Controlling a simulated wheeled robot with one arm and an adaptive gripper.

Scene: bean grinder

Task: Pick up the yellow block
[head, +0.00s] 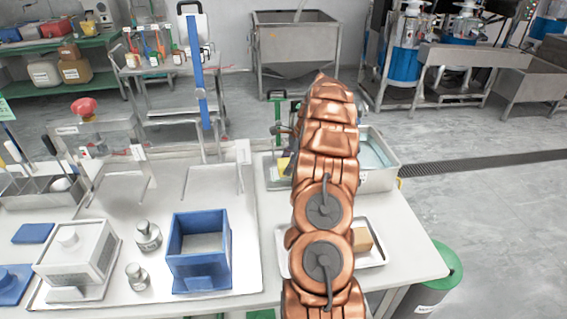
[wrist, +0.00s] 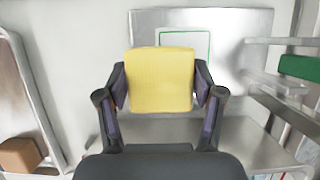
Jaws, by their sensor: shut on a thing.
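The yellow block (wrist: 160,79) fills the middle of the wrist view, with a finger of my gripper (wrist: 160,92) against its left and right sides. My gripper is shut on the block. In the head view, a small part of the yellow block (head: 283,166) shows at the left edge of my copper arm, near the back of the right table part. The arm hides the rest of the block and most of the gripper there. I cannot tell from these frames how far the block is above the surface below it.
A tray (head: 377,256) with a brown block (head: 361,239) lies right of my arm. A metal basin (head: 384,178) with liquid stands behind it. A blue open box (head: 199,252), metal weights (head: 147,236) and a white device (head: 75,255) stand at the left. A green bin (head: 440,279) is beyond the right table edge.

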